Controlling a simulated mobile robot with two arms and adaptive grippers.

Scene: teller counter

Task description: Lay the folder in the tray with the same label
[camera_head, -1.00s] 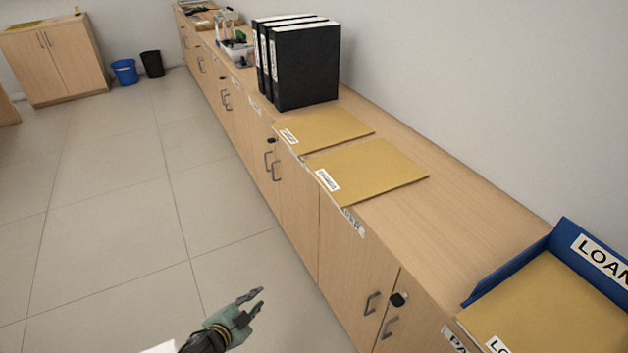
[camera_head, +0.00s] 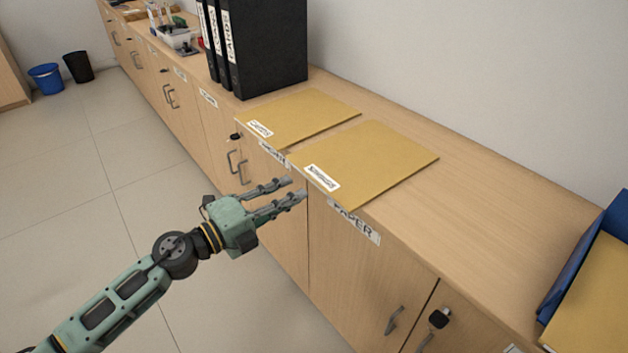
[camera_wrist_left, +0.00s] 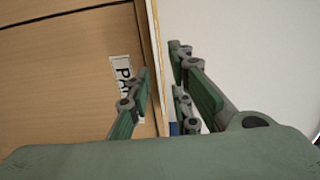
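Two tan folders with white labels lie flat on the counter: a nearer one (camera_head: 375,160) and a farther one (camera_head: 300,112). Their labels are too small to read surely. The blue tray (camera_head: 590,255) at the right edge holds another tan folder (camera_head: 595,305); its label is out of view now, but an earlier frame shows "LOAN" on it. My left gripper (camera_head: 297,188) is open and empty, beside the front edge of the nearer folder. In the left wrist view, its fingers (camera_wrist_left: 160,75) stand apart on either side of a thin edge. My right gripper is not in view.
Black binders (camera_head: 255,45) stand upright behind the folders against the wall. The wooden counter (camera_head: 470,210) is bare between the nearer folder and the tray. Cabinet doors with handles and a "PAPER" label (camera_head: 353,221) are below.

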